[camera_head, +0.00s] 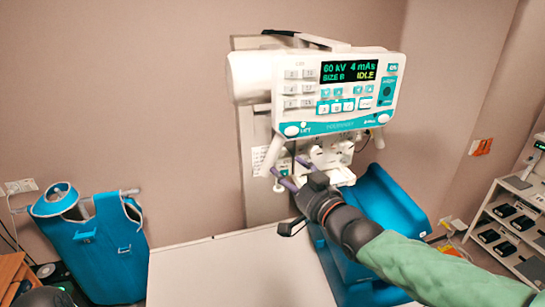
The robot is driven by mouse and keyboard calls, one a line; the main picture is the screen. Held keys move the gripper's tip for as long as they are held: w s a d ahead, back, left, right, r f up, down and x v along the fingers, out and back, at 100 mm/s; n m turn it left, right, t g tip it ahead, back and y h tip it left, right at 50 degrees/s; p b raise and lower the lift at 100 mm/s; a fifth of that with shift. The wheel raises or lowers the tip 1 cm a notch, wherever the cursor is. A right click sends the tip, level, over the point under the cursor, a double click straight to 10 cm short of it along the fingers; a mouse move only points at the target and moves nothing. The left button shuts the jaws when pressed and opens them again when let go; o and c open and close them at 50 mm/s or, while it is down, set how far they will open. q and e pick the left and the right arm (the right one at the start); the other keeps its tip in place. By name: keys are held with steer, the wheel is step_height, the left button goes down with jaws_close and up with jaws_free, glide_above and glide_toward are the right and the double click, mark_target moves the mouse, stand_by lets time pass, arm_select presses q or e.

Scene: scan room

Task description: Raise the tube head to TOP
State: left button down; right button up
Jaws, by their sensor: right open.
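The white tube head (258,78) hangs in front of a wall column, with a control panel (340,92) on its front. Its dark display (359,71) reads 60 kV, 4 mAs and IDLE in green and yellow. A round white knob (291,131) marked LIFT sits at the panel's lower left, and a similar knob (383,118) at its lower right. My right gripper (290,168) is open below the panel, its purple fingers pointing up and left under the LIFT knob. It appears empty; contact with the white handle parts cannot be told.
A pale tabletop (235,270) lies below the tube head. A blue padded seat (390,200) stands behind my right arm.

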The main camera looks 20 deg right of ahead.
mark_target(273, 159)
steer(key=p+x, duration=0.2)
steer(key=x, duration=0.6)
steer(key=shift+w+p, duration=0.25)
steer(key=shift+p, duration=0.05)
jaws_close()
step_height(273, 159, up, 8)
steer(key=shift+a+f, duration=0.1)
steer(key=shift+f, duration=0.4)
jaws_free()
